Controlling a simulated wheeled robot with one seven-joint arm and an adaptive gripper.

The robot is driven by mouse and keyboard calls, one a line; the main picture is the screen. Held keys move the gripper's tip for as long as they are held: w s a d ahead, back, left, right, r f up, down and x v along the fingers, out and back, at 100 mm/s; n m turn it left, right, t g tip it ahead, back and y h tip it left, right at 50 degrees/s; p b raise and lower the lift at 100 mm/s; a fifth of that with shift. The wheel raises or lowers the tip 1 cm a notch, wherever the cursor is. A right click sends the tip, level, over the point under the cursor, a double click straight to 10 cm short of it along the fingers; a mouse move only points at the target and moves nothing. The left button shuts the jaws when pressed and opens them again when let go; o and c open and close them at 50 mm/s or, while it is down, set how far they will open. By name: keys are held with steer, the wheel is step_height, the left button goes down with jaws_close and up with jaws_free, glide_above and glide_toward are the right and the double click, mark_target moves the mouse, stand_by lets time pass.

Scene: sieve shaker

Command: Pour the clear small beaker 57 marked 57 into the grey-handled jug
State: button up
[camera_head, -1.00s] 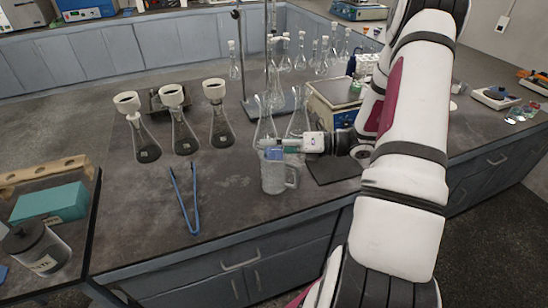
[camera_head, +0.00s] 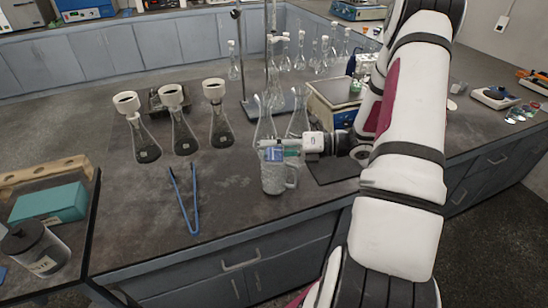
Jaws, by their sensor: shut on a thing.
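The grey-handled jug (camera_head: 276,184) stands upright on the dark bench near its front edge, with its handle to the right. My gripper (camera_head: 274,148) reaches in from the right just above the jug's mouth. It is shut on the clear small beaker 57 (camera_head: 273,155), which shows a blue patch. The beaker is at the jug's rim; its tilt and whether the two touch cannot be made out. Its marking is too small to read, and the gripper fingers hide part of it.
Blue tongs (camera_head: 183,200) lie left of the jug. Several flasks with funnels (camera_head: 182,130) stand further left. Conical flasks (camera_head: 264,126) and a stand (camera_head: 242,60) are close behind the jug. A balance (camera_head: 335,102) is at the right. The bench between tongs and jug is clear.

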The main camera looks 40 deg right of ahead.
steer(key=shift+r+m, duration=0.3)
steer(key=shift+m, duration=0.4)
stand_by(0.8)
steer(key=shift+w+d+f+m+g, duration=0.1)
steer(key=shift+f+m+g, duration=0.2)
steer(key=shift+f+m, duration=0.3)
stand_by(1.9)
steer(key=shift+r+m, duration=0.3)
steer(key=shift+m, duration=0.6)
stand_by(1.4)
steer(key=shift+w+f+m+g+y, duration=0.1)
steer(key=shift+f+m+g+y, duration=0.25)
steer(key=shift+m, duration=0.25)
stand_by(1.1)
